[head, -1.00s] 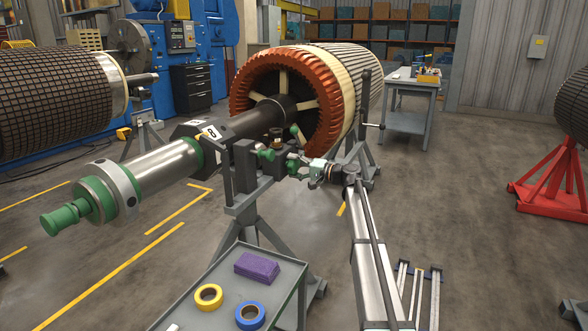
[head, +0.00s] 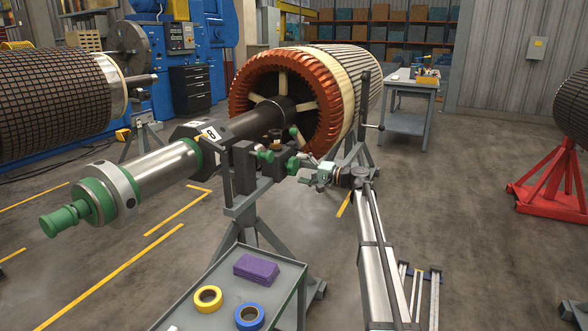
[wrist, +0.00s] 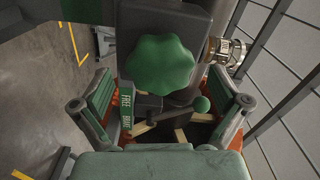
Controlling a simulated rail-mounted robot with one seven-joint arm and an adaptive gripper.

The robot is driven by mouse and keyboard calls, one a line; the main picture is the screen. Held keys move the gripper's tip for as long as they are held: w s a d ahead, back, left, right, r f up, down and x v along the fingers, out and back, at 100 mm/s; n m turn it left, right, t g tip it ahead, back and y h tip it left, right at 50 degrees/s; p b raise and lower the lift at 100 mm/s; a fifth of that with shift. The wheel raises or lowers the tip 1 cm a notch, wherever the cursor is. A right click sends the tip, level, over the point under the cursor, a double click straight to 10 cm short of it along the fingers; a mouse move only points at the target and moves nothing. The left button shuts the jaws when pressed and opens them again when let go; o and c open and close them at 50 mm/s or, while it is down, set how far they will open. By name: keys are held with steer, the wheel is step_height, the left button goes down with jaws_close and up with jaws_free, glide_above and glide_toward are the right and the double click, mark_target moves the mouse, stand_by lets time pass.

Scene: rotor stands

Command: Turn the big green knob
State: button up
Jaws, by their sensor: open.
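The big green knob (wrist: 160,63) has a lobed, rounded rim and faces my wrist camera on a dark grey block. In the head view the knob (head: 293,164) sits on the right side of the stand's head. My gripper (head: 312,177) is just right of it, with a small gap between them. In the wrist view my gripper (wrist: 158,103) is open and empty, its green-padded fingers spread left and right below the knob. A small green ball (wrist: 202,104) and a green plate lettered FREE (wrist: 126,104) show below the knob.
The grey stand (head: 243,190) bears a long shaft (head: 160,169) running to the copper-ended rotor (head: 300,100). A grey cart (head: 285,290) with a purple block (head: 256,268) and tape rolls stands in front. Open floor lies to the right.

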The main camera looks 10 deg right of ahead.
steer(key=v, duration=0.8)
steer(key=shift+s+d, duration=0.25)
steer(key=shift+d, duration=0.05)
